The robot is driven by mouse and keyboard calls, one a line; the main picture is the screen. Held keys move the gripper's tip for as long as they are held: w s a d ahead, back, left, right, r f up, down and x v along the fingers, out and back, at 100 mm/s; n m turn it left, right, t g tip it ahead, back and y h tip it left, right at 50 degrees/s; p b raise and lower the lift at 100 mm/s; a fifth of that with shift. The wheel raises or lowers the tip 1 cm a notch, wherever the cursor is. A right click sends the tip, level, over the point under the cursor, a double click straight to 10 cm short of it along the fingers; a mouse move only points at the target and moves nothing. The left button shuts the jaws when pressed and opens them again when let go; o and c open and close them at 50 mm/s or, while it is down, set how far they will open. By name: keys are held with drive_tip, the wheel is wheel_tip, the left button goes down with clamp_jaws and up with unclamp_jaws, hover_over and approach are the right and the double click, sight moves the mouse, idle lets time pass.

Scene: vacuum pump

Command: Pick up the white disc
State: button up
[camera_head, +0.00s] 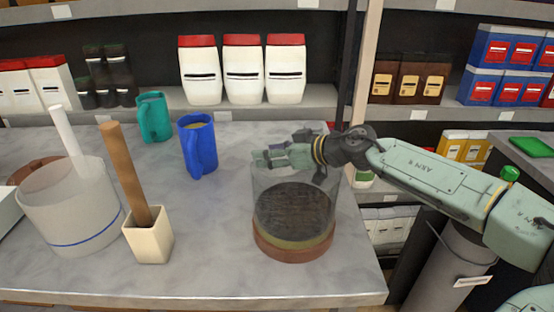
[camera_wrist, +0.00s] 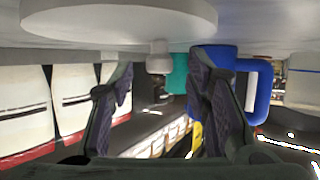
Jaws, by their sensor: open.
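A pale white disc (camera_wrist: 120,18) fills the upper part of the wrist view, which looks upside down. A small white knob-like piece (camera_wrist: 158,57) shows at its edge, between the fingers. I cannot make out a white disc in the head view. My gripper (camera_head: 265,157) is open and level at the top of a clear glass jar (camera_head: 262,185), pointing left. Whether it touches the jar is unclear. Its fingers (camera_wrist: 165,95) hold nothing in the wrist view. The jar stands on a reddish base (camera_head: 295,252) with a dark round top.
A blue mug (camera_head: 197,148) and a teal mug (camera_head: 153,118) stand left of my gripper. A cream holder with a wooden handle (camera_head: 130,180) and a cloudy container (camera_head: 70,205) stand farther left. Shelves with boxes (camera_head: 243,70) are behind. Bare counter (camera_head: 205,245) lies left of the jar.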

clamp_jaws()
idle(0.5)
